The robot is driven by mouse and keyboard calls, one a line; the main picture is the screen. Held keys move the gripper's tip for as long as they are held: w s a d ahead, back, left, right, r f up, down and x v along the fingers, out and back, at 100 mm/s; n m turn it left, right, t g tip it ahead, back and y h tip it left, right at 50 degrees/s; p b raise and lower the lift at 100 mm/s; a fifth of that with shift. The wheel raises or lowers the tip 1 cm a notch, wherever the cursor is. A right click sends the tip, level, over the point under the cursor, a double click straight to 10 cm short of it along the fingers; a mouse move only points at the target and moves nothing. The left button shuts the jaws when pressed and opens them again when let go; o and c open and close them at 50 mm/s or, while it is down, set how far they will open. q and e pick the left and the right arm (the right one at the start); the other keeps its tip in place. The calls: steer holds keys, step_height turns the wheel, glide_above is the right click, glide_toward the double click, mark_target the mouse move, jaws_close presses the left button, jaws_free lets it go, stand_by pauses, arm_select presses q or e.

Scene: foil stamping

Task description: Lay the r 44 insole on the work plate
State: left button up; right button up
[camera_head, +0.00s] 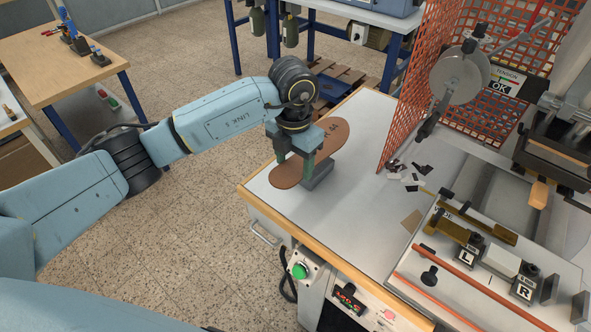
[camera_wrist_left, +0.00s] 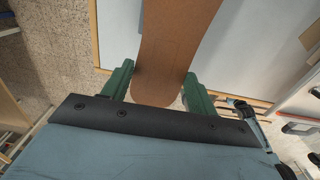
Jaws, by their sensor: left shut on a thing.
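The brown insole (camera_head: 287,174), with dark lettering ending in "44" at its far end, is at the left part of the white bench. My left gripper (camera_head: 306,178) is shut on it from above; the fingers partly hide its middle. In the left wrist view the insole (camera_wrist_left: 178,40) runs between the two green fingers (camera_wrist_left: 158,84), its rounded end near the palm. The work plate (camera_head: 470,285) with blocks marked L (camera_head: 468,256) and R (camera_head: 524,288) is at the right. My right gripper is out of view.
An orange mesh guard (camera_head: 408,85) and a round gauge-like part (camera_head: 459,76) stand between the insole and the press (camera_head: 555,140). Small black and white scraps (camera_head: 408,178) lie near the mesh. The bench front (camera_head: 345,240) is clear.

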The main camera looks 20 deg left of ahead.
mark_target(294, 168)
arm_select(q)
step_height(294, 168, down, 4)
steer(key=shift+p, duration=0.35)
steer(key=shift+f+b, duration=0.45)
steer(key=o, duration=1)
steer(key=shift+c, duration=0.2)
steer(key=shift+r, duration=0.1)
